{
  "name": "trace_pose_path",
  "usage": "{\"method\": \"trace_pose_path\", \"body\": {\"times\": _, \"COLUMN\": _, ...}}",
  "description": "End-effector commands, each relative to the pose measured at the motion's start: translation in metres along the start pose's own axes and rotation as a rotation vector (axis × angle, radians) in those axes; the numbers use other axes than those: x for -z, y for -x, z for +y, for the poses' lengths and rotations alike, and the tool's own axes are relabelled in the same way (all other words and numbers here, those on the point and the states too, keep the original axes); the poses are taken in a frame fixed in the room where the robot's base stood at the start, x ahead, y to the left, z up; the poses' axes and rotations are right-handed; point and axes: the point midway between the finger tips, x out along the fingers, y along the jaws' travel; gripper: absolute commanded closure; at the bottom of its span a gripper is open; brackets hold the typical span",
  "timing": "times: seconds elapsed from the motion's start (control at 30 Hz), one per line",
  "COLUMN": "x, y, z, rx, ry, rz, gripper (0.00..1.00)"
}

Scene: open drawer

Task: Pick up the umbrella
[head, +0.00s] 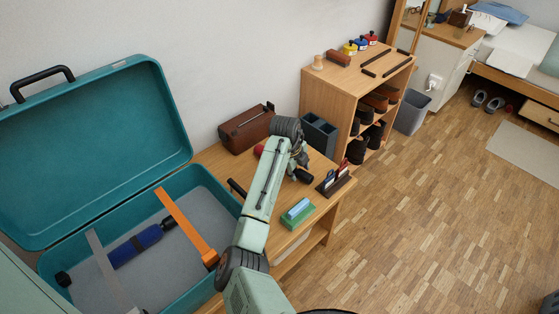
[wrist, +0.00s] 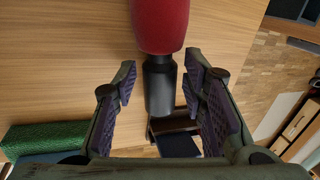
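A red rolled object with a black handle, looking like a folded umbrella (wrist: 160,22), lies on the wooden tabletop. Its black handle extends between the open fingers of my gripper (wrist: 162,75), with a gap on both sides. In the head view the red end (head: 258,150) shows left of my wrist; my arm hides the middle. My gripper (head: 300,165) is low over the table there. A blue rolled object with black parts (head: 137,246), possibly another umbrella, lies in the open teal suitcase.
The teal suitcase (head: 185,130) stands open at left. A brown case (head: 246,128) and dark organizer (head: 319,134) are behind my gripper. A green block (head: 298,218) with a blue top and a small dark rack (head: 336,182) are in front. A shoe shelf (head: 325,91) stands beyond.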

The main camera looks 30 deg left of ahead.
Motion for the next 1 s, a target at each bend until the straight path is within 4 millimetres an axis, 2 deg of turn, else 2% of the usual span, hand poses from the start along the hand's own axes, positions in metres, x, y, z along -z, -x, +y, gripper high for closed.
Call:
{"method": "trace_pose_path", "body": {"times": 0.13, "x": 0.000, "y": -0.014, "z": 0.000, "rx": -0.001, "ry": 0.001, "rz": 0.000, "gripper": 0.61}}
{"method": "trace_pose_path", "body": {"times": 0.37, "x": 0.000, "y": -0.016, "z": 0.000, "rx": 0.001, "ry": 0.001, "rz": -0.001, "gripper": 0.61}}
{"method": "trace_pose_path", "body": {"times": 0.9, "x": 0.000, "y": -0.016, "z": 0.001, "rx": 0.000, "ry": 0.002, "rz": -0.001, "gripper": 0.96}}
{"method": "trace_pose_path", "body": {"times": 1.0, "x": 0.000, "y": -0.016, "z": 0.001, "rx": 0.000, "ry": 0.002, "rz": 0.000, "gripper": 1.00}}
